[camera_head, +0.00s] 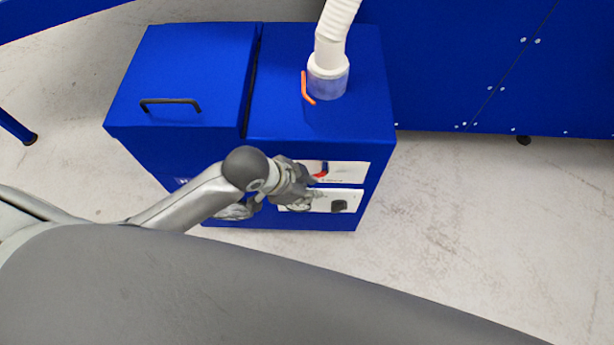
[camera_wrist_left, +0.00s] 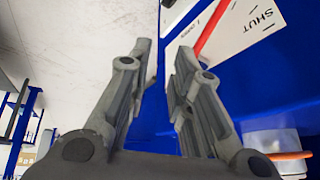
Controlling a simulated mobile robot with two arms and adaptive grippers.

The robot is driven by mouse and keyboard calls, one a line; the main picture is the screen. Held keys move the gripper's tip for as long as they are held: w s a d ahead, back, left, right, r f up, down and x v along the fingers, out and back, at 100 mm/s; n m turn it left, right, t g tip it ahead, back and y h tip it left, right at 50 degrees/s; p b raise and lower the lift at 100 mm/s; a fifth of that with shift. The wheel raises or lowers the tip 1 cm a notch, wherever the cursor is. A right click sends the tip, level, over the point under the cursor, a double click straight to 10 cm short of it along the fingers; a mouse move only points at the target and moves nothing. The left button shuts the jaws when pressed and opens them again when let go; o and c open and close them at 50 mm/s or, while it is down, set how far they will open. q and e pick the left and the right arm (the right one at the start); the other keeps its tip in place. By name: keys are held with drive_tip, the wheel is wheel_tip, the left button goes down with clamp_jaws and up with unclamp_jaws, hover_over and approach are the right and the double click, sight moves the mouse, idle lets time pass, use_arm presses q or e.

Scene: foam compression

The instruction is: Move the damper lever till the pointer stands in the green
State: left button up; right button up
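A blue cabinet (camera_head: 320,125) carries a white front plate (camera_head: 348,172) with a small red and blue part (camera_head: 322,170), partly hidden by my gripper. My left gripper (camera_head: 308,182) is in front of this plate. In the wrist view the left gripper (camera_wrist_left: 164,55) has its fingers apart with nothing between them. A red-orange bar (camera_wrist_left: 213,28) lies across a white plate (camera_wrist_left: 250,30) marked SHUT, right of the fingertips and apart from them. An orange bent rod (camera_head: 304,86) stands beside the hose collar on the cabinet top. I cannot make out any green zone.
A white hose (camera_head: 338,22) rises from a collar (camera_head: 328,76) on the cabinet. A lower white plate has a black knob (camera_head: 339,206). The left lid has a black handle (camera_head: 171,103). A blue wall (camera_head: 450,70) stands behind; floor to the right (camera_head: 480,230) is clear.

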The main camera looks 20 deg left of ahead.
use_arm(q)
drive_tip(key=w+a+f+m, duration=0.2)
drive_tip(key=w+a+m, duration=0.1)
drive_tip(key=w+a, duration=0.25)
drive_tip(key=shift+g+y, duration=0.3)
drive_tip(key=shift+g, duration=0.1)
drive_tip(key=x, duration=1)
drive_tip(key=shift+s+f+b, duration=0.15)
drive_tip(key=shift+f+b, duration=0.05)
drive_tip(key=shift+b, duration=0.15)
drive_tip(key=shift+c, duration=0.5)
clamp_jaws()
